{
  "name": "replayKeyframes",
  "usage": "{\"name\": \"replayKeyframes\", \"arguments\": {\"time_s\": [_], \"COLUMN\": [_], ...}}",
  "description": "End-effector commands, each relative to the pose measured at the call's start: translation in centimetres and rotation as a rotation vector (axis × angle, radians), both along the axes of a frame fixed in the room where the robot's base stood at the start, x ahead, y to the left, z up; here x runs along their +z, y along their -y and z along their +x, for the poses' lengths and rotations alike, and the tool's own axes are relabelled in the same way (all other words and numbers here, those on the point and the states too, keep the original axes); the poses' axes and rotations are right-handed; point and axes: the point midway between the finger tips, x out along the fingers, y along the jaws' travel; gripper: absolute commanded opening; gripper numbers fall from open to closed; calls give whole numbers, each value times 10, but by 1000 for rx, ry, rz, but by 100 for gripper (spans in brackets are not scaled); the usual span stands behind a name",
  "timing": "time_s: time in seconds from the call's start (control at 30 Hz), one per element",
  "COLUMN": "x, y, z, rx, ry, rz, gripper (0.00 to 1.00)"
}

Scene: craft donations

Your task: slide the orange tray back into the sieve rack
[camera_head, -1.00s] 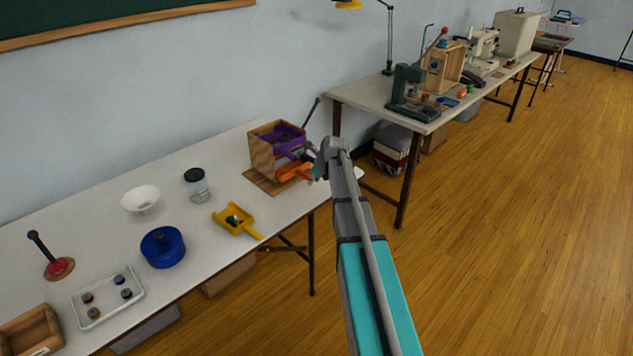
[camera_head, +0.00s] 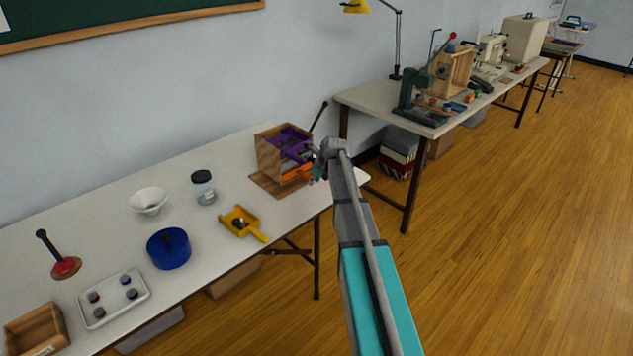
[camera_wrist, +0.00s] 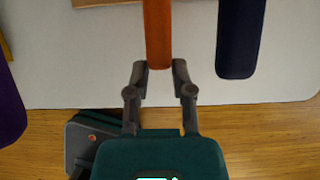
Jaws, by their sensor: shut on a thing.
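The sieve rack (camera_head: 270,158) is an open-fronted wooden box on a wooden base, at the right end of the near table. The orange tray (camera_head: 295,174) sits low in the rack, mostly inside, with its front end showing. In the wrist view its orange handle (camera_wrist: 158,28) runs down between my fingertips. My gripper (camera_wrist: 160,70) is shut on that handle; in the head view my gripper (camera_head: 318,173) is at the rack's front, partly hidden by my arm. A purple tray (camera_head: 291,146) sits above the orange one and sticks out of the front.
A purple part (camera_wrist: 8,108) and a dark navy bar (camera_wrist: 240,40) flank the handle in the wrist view. A yellow scoop (camera_head: 240,222), a lidded jar (camera_head: 203,188), a white bowl (camera_head: 148,201) and a blue container (camera_head: 169,249) stand left on the table.

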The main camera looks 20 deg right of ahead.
Motion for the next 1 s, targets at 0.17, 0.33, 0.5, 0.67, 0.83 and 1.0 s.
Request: {"name": "replayKeyframes", "arguments": {"time_s": [0.17,0.33,0.5,0.67,0.83,1.0], "x": [0,0,-2,-3,-3,-3], "y": [0,0,-1,-1,-1,-1], "z": [1,1,2,3,2,2], "rx": [0,0,0,0,0,0], "ry": [0,1,1,1,1,0], "rz": [0,0,0,0,0,0], "gripper": [0,0,0,0,34,66]}}
